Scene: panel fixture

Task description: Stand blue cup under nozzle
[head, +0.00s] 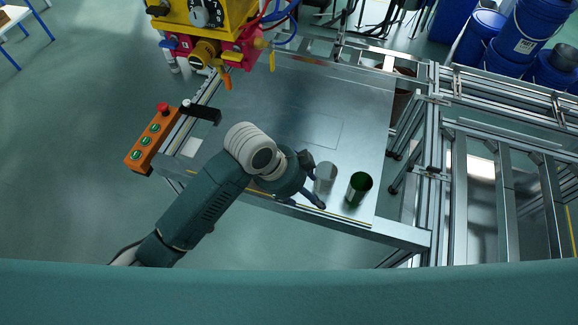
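A pale grey cup (325,178) and a dark green cup (359,188) stand upright near the front right of the metal table (285,115). I cannot make out a blue cup. My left gripper (316,181) is just left of the grey cup, its fingers spread wider than the cup, one toward its far side and one toward its near side. I cannot tell whether they touch it. A yellow and pink machine head hangs over the far left of the table, with an orange nozzle-like tip (226,79) pointing down. My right gripper is not in view.
An orange button box (153,139) with a red knob and green buttons is at the table's left edge. Aluminium frame rails (431,150) run along the right. The table's middle is clear, with a thin outlined square (311,130). Blue buckets (515,40) stand beyond.

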